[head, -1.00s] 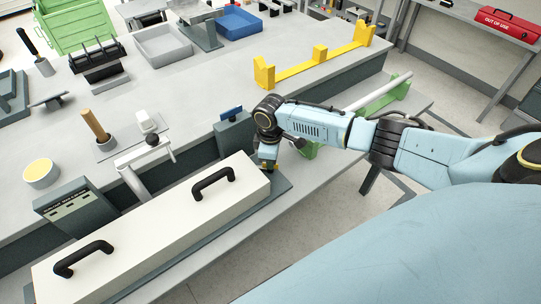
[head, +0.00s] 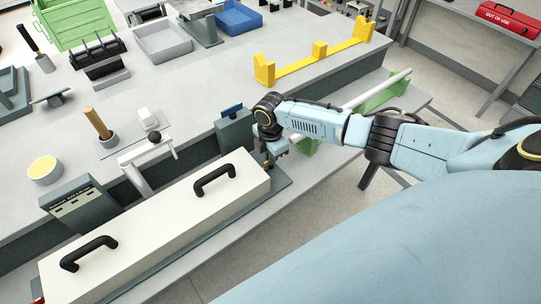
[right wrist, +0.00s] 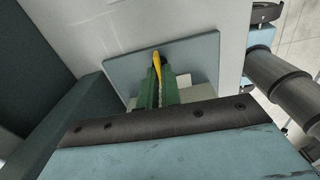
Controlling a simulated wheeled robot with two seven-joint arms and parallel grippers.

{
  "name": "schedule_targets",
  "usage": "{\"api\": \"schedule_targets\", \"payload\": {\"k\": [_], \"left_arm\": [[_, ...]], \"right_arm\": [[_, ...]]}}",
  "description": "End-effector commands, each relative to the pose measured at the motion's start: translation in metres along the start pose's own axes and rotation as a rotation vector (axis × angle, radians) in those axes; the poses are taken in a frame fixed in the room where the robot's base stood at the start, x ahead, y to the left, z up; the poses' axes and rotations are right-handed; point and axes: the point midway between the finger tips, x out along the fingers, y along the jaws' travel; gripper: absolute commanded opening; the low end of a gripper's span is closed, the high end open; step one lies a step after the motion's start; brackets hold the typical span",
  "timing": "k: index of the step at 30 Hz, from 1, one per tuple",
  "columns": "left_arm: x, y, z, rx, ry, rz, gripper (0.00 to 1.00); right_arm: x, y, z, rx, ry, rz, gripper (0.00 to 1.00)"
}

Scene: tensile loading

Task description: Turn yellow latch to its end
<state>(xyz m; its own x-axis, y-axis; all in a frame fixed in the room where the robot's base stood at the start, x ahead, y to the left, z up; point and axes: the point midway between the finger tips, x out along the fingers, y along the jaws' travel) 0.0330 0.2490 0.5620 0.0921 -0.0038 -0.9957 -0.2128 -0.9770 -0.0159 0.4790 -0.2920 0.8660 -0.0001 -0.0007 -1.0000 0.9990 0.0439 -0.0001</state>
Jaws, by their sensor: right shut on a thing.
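The yellow latch (right wrist: 157,66) shows in the right wrist view as a narrow yellow piece between the green fingers, seen against a grey plate. My right gripper (right wrist: 158,88) is shut on it. In the head view my right gripper (head: 268,160) is at the right end of the long white box, and its wrist hides most of the latch there. The white box (head: 165,230) has two black handles on top. How far the latch is turned cannot be told. My left gripper is not in view.
A dark grey block (head: 234,132) with a blue top stands just behind my right gripper. A yellow rack (head: 318,62) stands on the bench behind. A pale rod on green supports (head: 383,95) lies to the right, below my forearm.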

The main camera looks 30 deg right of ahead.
Motion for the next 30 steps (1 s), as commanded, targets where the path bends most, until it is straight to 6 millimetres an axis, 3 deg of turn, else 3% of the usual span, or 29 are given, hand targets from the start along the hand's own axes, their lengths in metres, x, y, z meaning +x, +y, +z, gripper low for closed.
{"api": "schedule_targets", "payload": {"k": [19,24,30], "left_arm": [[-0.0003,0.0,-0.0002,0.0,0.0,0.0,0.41],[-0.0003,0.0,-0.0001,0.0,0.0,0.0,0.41],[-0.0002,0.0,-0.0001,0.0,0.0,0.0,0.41]], "right_arm": [[-0.0005,0.0004,-0.002,-0.053,0.004,0.001,0.0],[-0.0004,0.0003,-0.0015,-0.052,0.003,0.001,0.26],[-0.0002,0.0002,-0.0008,-0.05,0.002,0.0,0.27]]}}
